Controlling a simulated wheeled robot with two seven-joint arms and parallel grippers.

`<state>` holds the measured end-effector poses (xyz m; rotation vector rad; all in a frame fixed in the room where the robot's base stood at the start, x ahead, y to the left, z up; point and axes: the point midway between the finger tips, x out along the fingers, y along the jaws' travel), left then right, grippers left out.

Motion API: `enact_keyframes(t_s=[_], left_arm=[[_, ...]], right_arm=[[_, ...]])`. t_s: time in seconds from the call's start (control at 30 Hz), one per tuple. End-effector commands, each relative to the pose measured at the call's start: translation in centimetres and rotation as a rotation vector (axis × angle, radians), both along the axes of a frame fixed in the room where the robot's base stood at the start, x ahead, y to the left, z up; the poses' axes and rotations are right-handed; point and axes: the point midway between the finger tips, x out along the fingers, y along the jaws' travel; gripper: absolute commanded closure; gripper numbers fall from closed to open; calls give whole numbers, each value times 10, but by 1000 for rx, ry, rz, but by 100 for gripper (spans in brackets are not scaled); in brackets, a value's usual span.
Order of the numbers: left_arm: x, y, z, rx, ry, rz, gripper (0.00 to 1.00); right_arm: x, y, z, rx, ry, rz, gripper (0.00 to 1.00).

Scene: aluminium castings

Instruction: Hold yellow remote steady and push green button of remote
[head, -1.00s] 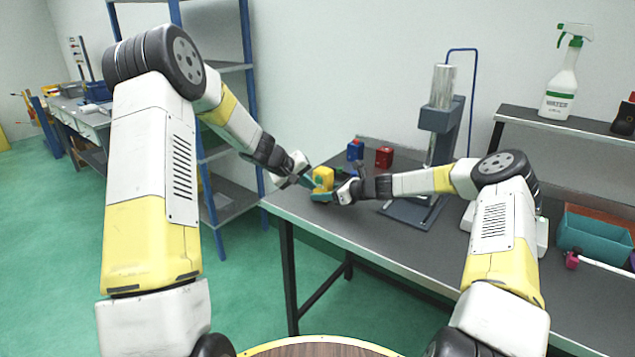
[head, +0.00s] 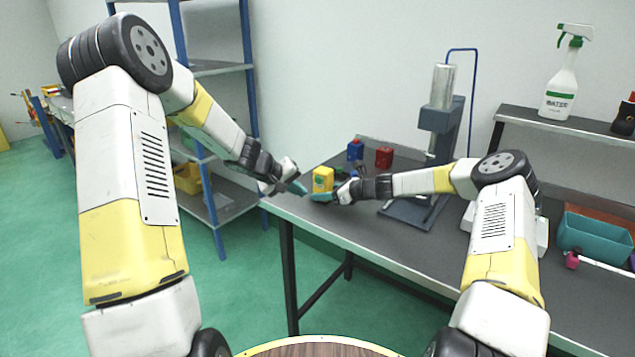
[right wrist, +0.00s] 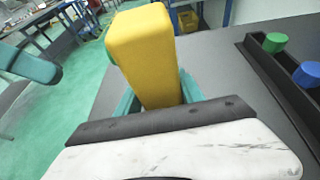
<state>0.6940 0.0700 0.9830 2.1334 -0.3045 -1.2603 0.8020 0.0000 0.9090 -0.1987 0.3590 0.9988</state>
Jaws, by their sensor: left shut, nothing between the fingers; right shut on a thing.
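The yellow remote (head: 322,180) stands upright near the left corner of the workbench. In the right wrist view the yellow remote (right wrist: 146,55) shows as a tall block, tilted a little. My right gripper (head: 325,195) is shut on it near its lower part; a teal finger shows on each side of it in the right wrist view. My left gripper (head: 298,188) is shut and empty, to the left of the remote and apart from it. Its teal fingertip (right wrist: 30,66) also shows at the left of the right wrist view.
A blue block (head: 355,150) and a red block (head: 384,157) stand behind on the workbench (head: 400,245). A press (head: 437,130) stands right of them. In the right wrist view a dark rack (right wrist: 270,70) holds green and blue round-topped pieces. A teal bin (head: 592,235) is far right.

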Motion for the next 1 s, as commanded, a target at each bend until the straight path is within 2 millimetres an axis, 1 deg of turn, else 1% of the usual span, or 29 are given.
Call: enact_keyframes(t_s=[0.33, 0.37, 0.4, 0.47, 0.5, 0.83, 0.93, 1.0], left_arm=[[0, 0, 0, 0, 0, 0, 100], [0, 0, 0, 0, 0, 0, 100], [0, 0, 0, 0, 0, 0, 100], [0, 0, 0, 0, 0, 0, 100], [0, 0, 0, 0, 0, 0, 100], [0, 0, 0, 0, 0, 0, 100], [0, 0, 0, 0, 0, 0, 100], [0, 0, 0, 0, 0, 0, 100]], right_arm=[[0, 0, 0, 1, -1, 0, 100], [0, 0, 0, 1, -1, 0, 53], [0, 0, 0, 1, -1, 0, 45], [0, 0, 0, 1, -1, 0, 33], [0, 0, 0, 1, -1, 0, 29], [-1, -2, 1, 0, 0, -1, 29], [-5, -10, 5, 0, 0, -2, 29], [-11, -20, 9, 0, 0, -3, 29]])
